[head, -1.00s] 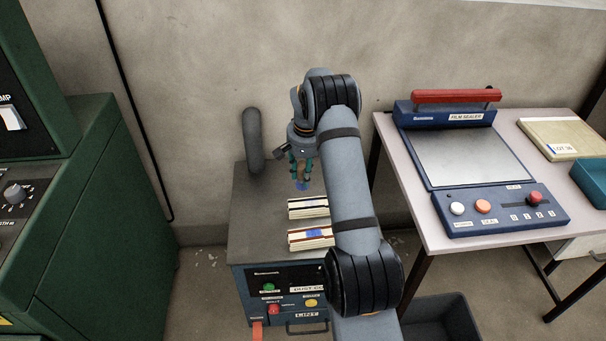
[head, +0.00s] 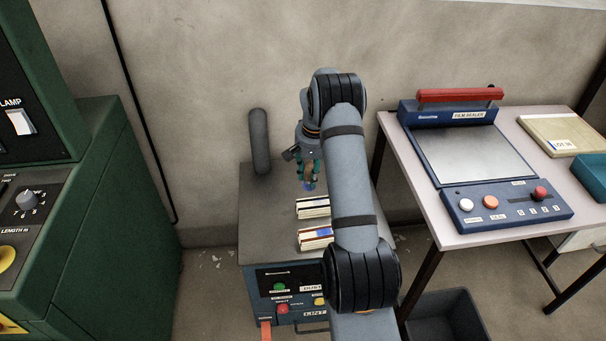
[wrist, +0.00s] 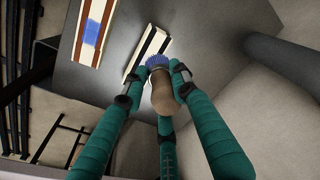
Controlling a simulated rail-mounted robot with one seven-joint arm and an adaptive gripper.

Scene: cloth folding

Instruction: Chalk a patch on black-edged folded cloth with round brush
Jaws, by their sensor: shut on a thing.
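My gripper (head: 309,172) is shut on a round brush with blue bristles (head: 309,186). In the wrist view its fingers (wrist: 165,85) close around the brush's brown wooden handle (wrist: 165,98), and the blue bristles (wrist: 157,62) overlap the near end of the black-edged folded cloth (wrist: 148,48). I cannot tell whether they touch it. In the head view the black-edged cloth (head: 313,212) lies just in front of the brush. A second folded cloth (head: 309,240), with red-brown edges and a blue patch, lies nearer the front; it also shows in the wrist view (wrist: 78,45).
Both cloths lie on a grey-topped cabinet (head: 265,215) with buttons on its front. A dark rounded post (head: 260,142) stands at its back left. A table (head: 450,235) with a film sealer (head: 470,155) is to the right. A green machine (head: 110,220) is at left.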

